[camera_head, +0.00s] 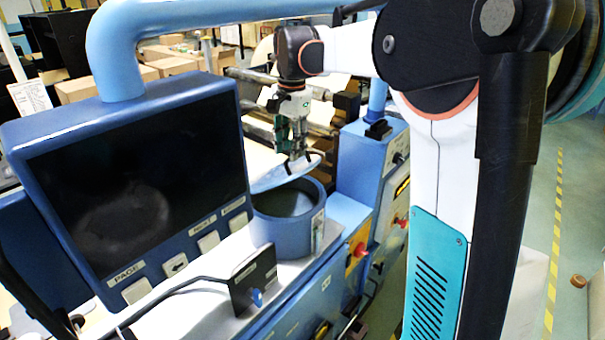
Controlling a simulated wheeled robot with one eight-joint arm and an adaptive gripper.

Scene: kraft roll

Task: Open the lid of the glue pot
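The glue pot (283,233) is a blue round pot with an open top, standing on the machine's pale ledge beside the screen. Its light-blue lid (277,180) is raised and tilted above the back of the pot's mouth, so the dark inside of the pot shows. My gripper (299,160) points down from above, at the far upper edge of the lid. Its dark fingertips are at or very near that edge. They are small in view, so I cannot tell whether they grip the lid or only touch it.
A large screen with buttons (140,170) stands close on the left of the pot. A blue machine housing (362,165) rises on the right. A small black box with a blue knob (254,282) stands in front. Cardboard boxes (100,85) are behind.

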